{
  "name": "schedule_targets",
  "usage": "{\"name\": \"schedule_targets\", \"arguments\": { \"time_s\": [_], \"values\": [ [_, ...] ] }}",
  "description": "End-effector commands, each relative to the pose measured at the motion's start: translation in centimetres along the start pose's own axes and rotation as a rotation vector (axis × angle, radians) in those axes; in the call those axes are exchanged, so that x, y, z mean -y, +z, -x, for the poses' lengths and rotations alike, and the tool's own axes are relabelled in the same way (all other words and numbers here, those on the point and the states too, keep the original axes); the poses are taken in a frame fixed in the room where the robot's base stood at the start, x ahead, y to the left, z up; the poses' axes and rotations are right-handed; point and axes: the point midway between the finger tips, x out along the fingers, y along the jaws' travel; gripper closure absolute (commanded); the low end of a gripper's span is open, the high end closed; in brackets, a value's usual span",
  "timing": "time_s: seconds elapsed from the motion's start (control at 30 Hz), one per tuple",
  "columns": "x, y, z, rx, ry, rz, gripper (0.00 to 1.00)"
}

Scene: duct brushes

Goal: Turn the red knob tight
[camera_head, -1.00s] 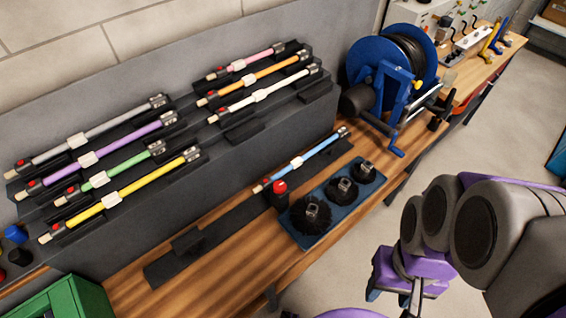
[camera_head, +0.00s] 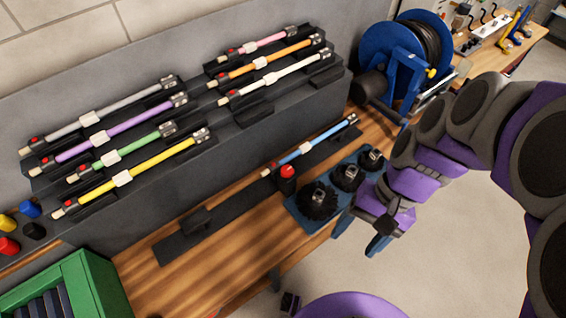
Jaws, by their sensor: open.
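The red knob (camera_head: 287,171) stands upright on a black fixture on the wooden bench, beside the left end of a blue rod (camera_head: 318,147). The rod lies in a long black holder (camera_head: 228,208). My gripper (camera_head: 361,236) is open and empty, its dark blue fingers apart. It is to the right of and nearer than the knob, in front of the bench edge, and not touching the knob. How tight the knob is cannot be told.
A blue tray (camera_head: 306,224) with round black brushes lies right of the knob, between it and my gripper. Several coloured rods rest on the grey rack (camera_head: 250,113) behind. A blue hose reel (camera_head: 408,58) stands at the back. A green cabinet (camera_head: 92,283) is at lower left.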

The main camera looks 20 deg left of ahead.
Motion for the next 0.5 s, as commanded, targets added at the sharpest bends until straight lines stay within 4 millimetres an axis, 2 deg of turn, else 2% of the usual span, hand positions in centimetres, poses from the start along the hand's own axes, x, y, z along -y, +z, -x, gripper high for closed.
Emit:
{"name": "schedule_targets", "arguments": {
  "time_s": [0.2,0.5],
  "values": [
    [3.3,-3.5,-0.1,0.142,-0.138,-0.079,0.33],
    [7.0,-9.0,-0.4,0.318,-0.327,-0.206,0.33]
  ]
}}
